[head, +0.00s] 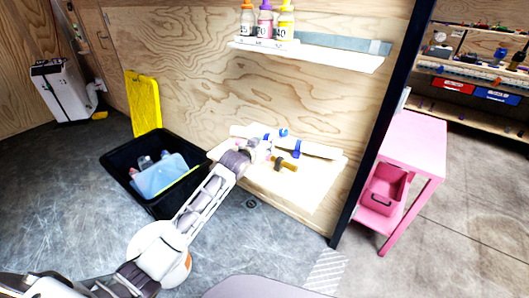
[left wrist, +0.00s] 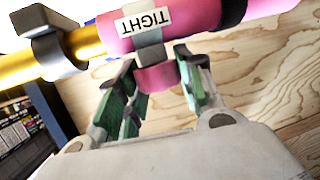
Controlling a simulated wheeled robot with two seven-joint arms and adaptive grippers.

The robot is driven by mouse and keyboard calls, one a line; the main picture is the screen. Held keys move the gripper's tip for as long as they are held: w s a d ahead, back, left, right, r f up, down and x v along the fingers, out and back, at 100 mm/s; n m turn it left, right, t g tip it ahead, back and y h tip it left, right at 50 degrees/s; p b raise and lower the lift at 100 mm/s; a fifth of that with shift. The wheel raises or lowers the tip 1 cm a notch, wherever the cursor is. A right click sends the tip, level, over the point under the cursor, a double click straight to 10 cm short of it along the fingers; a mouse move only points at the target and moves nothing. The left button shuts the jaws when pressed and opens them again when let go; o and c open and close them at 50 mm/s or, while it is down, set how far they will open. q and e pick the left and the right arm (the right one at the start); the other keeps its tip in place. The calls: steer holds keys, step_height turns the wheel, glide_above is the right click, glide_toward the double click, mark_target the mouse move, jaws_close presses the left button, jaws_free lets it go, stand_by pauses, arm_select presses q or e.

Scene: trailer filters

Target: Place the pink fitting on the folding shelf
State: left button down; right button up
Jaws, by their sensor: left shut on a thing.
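The pink fitting (left wrist: 172,24) is large in the left wrist view, with an upside-down label reading TIGHT. A short pink stub hangs below it between the green-padded fingers of my left gripper (left wrist: 158,92), which is shut on it. A brass pipe (left wrist: 85,44) with a dark clamp lines up with the fitting's left end. In the head view my left gripper (head: 254,150) is at the left part of the light wooden shelf low on the wall (head: 300,187), which looks like the folding shelf. The fitting is too small there to tell clearly. My right gripper is out of view.
White tubes with blue parts (head: 310,149) and a brass piece (head: 289,165) are at the lower shelf. An upper shelf (head: 330,58) holds bottles. A black crate (head: 158,202) stands left, a dark post (head: 385,120) and pink cart (head: 415,140) right.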

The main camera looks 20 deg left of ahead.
arm_select(q)
step_height(320, 180, down, 3)
steer(key=shift+b, duration=0.4)
steer(key=shift+f, duration=0.2)
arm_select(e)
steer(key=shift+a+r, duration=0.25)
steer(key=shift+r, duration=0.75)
arm_select(q)
steer(key=shift+f, duration=0.1)
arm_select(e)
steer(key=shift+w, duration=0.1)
arm_select(q)
steer(key=c, duration=0.9)
jaws_free()
steer(key=shift+c, duration=0.2)
steer(key=shift+s, duration=0.1)
